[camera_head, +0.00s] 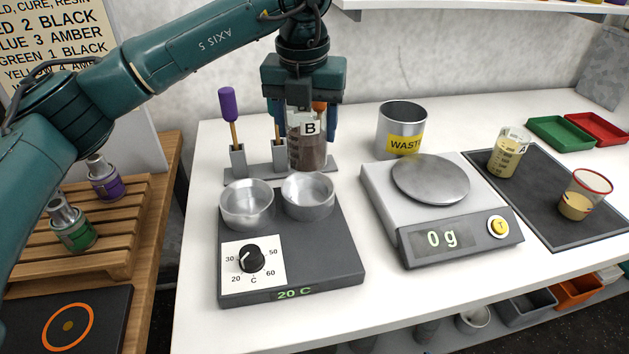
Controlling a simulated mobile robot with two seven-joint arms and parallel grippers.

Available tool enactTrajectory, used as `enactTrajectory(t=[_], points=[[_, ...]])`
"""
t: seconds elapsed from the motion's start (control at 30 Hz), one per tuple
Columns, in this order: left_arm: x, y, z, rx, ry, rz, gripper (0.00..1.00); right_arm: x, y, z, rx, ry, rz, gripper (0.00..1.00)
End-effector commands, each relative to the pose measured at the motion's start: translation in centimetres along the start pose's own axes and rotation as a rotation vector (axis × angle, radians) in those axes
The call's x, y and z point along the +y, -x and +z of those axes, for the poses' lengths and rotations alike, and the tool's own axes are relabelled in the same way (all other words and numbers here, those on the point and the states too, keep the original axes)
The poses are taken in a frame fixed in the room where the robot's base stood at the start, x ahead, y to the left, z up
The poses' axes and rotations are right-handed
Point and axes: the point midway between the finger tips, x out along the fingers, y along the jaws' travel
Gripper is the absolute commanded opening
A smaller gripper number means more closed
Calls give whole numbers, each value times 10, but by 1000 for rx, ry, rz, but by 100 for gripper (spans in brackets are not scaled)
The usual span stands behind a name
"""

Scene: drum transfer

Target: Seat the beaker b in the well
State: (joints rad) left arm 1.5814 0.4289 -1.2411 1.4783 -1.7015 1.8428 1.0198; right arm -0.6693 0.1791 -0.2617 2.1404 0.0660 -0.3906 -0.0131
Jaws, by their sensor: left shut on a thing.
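Beaker b (307,157) carries a "B" label and has dark brown contents. My left gripper (305,133) points down and is shut around its upper part, holding it upright. The beaker's bottom shows just above the rear rim of the right-hand well in the picture; its exact height and depth cannot be told. Two empty round metal wells, the left one (246,207) and the right one (308,197), sit on a dark heater block (300,255) with a dial and a "20 C" readout. My right gripper is not in view.
A tool rack (238,160) with a purple-handled tool (228,105) stands behind the wells, partly hidden by beaker and gripper. A scale (440,230) reading 0 g, a waste can (402,125), beaker A (507,157) and a red-rimmed cup (583,195) stand right.

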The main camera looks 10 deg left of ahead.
Motion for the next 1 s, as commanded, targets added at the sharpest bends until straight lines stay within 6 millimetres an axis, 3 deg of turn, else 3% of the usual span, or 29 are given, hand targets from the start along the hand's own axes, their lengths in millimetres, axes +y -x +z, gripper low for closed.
enactTrajectory(t=[0.13, 0.4, 0.83, 1.0], points=[[0, -4, -1, 1, -1, 0, 30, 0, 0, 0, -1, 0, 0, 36], [0, -49, -6, 2, -1, 0, 30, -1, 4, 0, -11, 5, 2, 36], [1, -93, -12, 2, 0, 0, 30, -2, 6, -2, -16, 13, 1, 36], [0, -99, -12, -2, 0, -1, 30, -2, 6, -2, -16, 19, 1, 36]])
